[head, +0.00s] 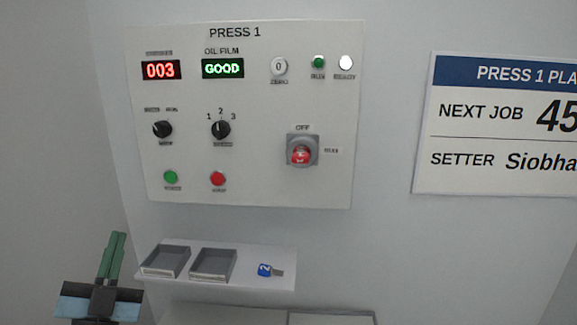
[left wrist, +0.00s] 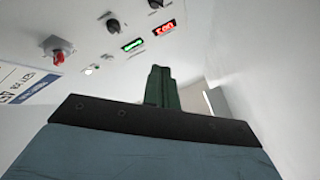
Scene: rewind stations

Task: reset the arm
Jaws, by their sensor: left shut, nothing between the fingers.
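My left gripper (head: 113,250) is at the lower left in the head view, left of the small shelf and below the panel. Its green fingers point up and are shut with nothing between them. They also show in the left wrist view (left wrist: 160,82), with the panel beyond. The PRESS 1 panel (head: 260,170) is on the wall. It has a red 003 display (head: 161,70), a green GOOD display (head: 222,68), two black knobs, a green button (head: 170,177), a red button (head: 217,179) and a red rotary switch (head: 301,152) under OFF. My right gripper is not in view.
A white shelf (head: 240,256) below the panel bears two grey trays (head: 165,262) and a blue tagged key (head: 266,270) marked 2. A PRESS 1 sign (head: 500,130) is on the wall at the right. The space between panel and shelf is clear.

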